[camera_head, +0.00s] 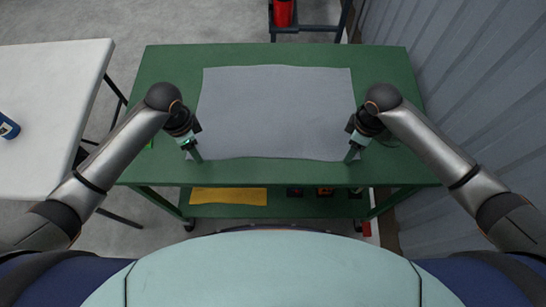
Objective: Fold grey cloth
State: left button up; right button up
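The grey cloth (276,110) lies spread out flat on the green table (165,68), with slightly wavy edges. My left gripper (196,155) is at the cloth's near left corner, its fingers pointing down. My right gripper (351,155) is at the near right corner in the same pose. The fingertips look very close to the cloth. I cannot tell whether either gripper is open or shut on the corner, as the fingers are small and seen from above.
A white table (45,110) stands at the left with a blue can (8,127) on it. A yellow cloth (228,196) and several small items lie on the lower shelf (280,211). A corrugated wall (480,90) is at the right. A red object (283,12) stands behind the table.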

pick_arm(q)
jog(key=shift+c, duration=1)
pick_arm(e)
jog(key=shift+f, duration=0.1)
jog(key=shift+c, duration=1)
pick_arm(q)
jog(key=shift+f, duration=0.1)
jog(key=c, duration=0.7)
pick_arm(e)
jog(key=shift+s, duration=0.1)
jog(key=c, duration=0.7)
pick_arm(q)
jog(key=shift+a, duration=0.1)
grip_shut()
pick_arm(e)
grip_shut()
jog(key=shift+d, duration=0.1)
